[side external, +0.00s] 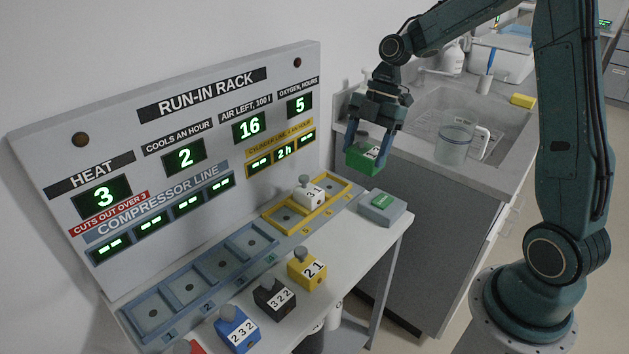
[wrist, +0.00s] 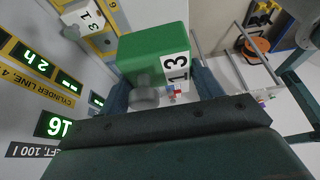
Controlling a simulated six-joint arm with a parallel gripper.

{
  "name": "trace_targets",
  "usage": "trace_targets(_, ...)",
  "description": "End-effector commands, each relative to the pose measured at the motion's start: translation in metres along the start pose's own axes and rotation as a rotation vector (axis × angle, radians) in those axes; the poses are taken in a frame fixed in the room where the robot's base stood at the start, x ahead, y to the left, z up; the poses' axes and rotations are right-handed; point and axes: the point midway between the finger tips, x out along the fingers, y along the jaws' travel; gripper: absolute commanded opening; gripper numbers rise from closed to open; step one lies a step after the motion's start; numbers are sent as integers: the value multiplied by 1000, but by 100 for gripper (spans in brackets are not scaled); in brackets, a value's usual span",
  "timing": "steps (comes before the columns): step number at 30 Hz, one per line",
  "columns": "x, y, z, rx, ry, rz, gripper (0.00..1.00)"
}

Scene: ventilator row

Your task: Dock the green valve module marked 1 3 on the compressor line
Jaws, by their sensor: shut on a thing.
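My gripper (side external: 367,149) is shut on the green valve module (side external: 361,160) and holds it in the air, right of the rack and above the bench's far end. In the wrist view the green module (wrist: 150,48) shows its white label reading 1 3 and a grey knob, between the fingers of my gripper (wrist: 160,90). The compressor line (side external: 220,265) is a row of several blue square bays along the foot of the panel. All its bays look empty, and its displays show dashes.
A white module marked 3 1 (side external: 312,191) sits in the yellow cylinder line (side external: 270,216). Yellow 2 1 (side external: 307,270), black 3 2 2 (side external: 273,299) and blue 2 3 2 (side external: 236,330) modules stand in front; a red one is partly cut off. A grey box with a green button (side external: 382,206) is at right.

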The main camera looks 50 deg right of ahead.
Motion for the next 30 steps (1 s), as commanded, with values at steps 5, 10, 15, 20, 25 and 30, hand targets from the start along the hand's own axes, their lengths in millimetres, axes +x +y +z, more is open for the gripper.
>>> trace_targets(5,0,1,0,-1,0,1,33)
trace_targets(10,4,8,-3,-2,-1,1,33)
trace_targets(15,18,28,-12,-3,-4,-3,33)
trace_targets(20,41,58,-28,-4,-7,-4,33)
trace_targets(25,76,94,-56,-6,-9,-5,33)
trace_targets(30,115,124,-88,-5,-9,-5,33)
